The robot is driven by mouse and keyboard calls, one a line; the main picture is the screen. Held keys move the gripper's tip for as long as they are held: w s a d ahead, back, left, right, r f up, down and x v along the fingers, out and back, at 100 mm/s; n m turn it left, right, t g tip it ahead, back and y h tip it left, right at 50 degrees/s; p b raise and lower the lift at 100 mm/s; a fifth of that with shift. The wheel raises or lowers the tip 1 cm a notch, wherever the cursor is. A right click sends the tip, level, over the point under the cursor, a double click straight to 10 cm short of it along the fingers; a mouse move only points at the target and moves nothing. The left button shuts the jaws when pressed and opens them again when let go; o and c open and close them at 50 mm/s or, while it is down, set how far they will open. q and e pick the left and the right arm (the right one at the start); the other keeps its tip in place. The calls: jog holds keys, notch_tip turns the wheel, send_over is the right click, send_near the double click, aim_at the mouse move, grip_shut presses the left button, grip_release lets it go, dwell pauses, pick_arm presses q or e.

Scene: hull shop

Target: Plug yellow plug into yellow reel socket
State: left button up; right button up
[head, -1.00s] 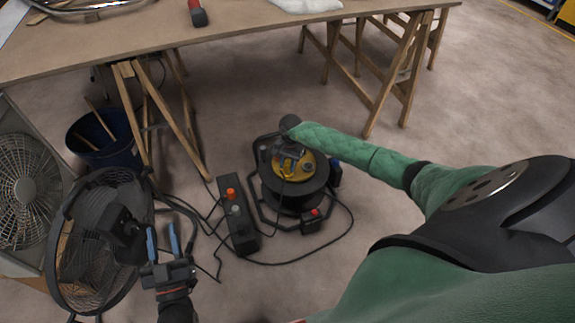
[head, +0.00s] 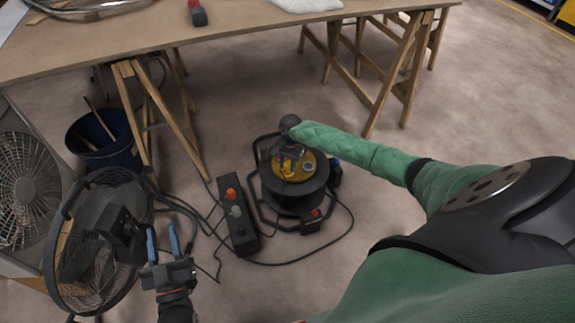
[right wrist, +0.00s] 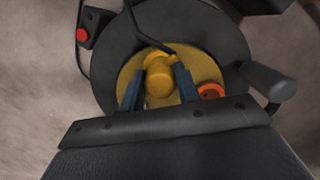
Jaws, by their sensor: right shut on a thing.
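The yellow plug (right wrist: 159,82) is between the blue fingers of my right gripper (right wrist: 159,90), which is shut on it. A dark cable runs from near the plug. The plug is over the yellow face (right wrist: 125,75) of the black cable reel (right wrist: 215,45). I cannot tell whether it is seated in a socket; the yellow socket is hidden. In the head view my right gripper (head: 289,160) is at the reel (head: 300,205), covering part of its yellow face (head: 297,168). My left gripper (head: 162,250) is open and empty, with blue fingers apart, near the fan.
An orange socket (right wrist: 210,91) is right of the plug, and a dark handle (right wrist: 268,82) sticks out at the reel's edge. A power strip (head: 238,220) with loose cables lies left of the reel. A fan (head: 100,240), blue bucket (head: 104,140) and trestle table (head: 240,28) stand around.

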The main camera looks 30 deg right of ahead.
jog(key=shift+f+b, duration=0.55)
jog(key=shift+f, duration=0.1)
jog(key=o, duration=1)
jog(key=shift+r, duration=0.15)
jog(key=r, duration=0.5)
jog(key=d+r+p, duration=0.1)
jog(key=r, duration=0.1)
jog(key=shift+w+r, duration=0.25)
jog(key=shift+w, duration=0.05)
